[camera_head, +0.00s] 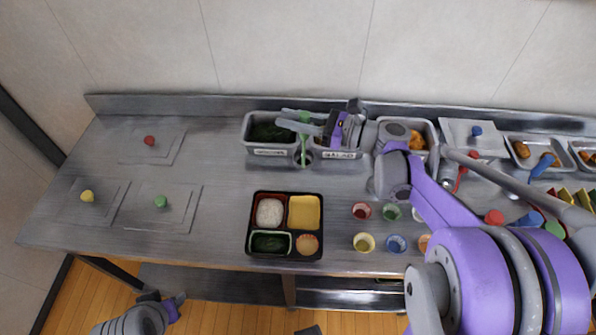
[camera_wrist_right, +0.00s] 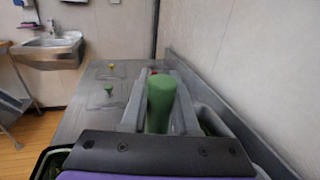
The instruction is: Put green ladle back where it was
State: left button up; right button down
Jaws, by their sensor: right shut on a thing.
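The green ladle (camera_head: 304,143) hangs between the spinach container and the salad container at the back of the counter, its bowl low near their front walls. My right gripper (camera_head: 301,120) reaches in from the right and is shut on the green handle, which also shows between the fingers in the right wrist view (camera_wrist_right: 160,103). Whether the bowl touches a container or a holder is unclear. The spinach container (camera_head: 270,152) holds dark greens. The salad container (camera_head: 339,155) is partly hidden by my gripper. My left gripper (camera_head: 176,302) is low at the bottom left, its fingers too small to read.
A black bento tray (camera_head: 285,257) with filled compartments sits at the counter's front. Small coloured cups (camera_head: 364,242) stand to its right. Lids with green (camera_head: 160,202), yellow and red knobs lie at left. A red ladle (camera_head: 461,178) lies at right. The counter's middle left is clear.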

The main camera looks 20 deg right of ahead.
notch_tip(320, 180, down, 9)
jog(key=b, duration=0.1)
jog(key=shift+f, duration=0.35)
jog(key=c, duration=0.7)
grip_release()
jog(key=v, duration=0.6)
jog(key=b+v, duration=0.1)
jog(key=v, duration=0.5)
jog(key=shift+r, duration=0.2)
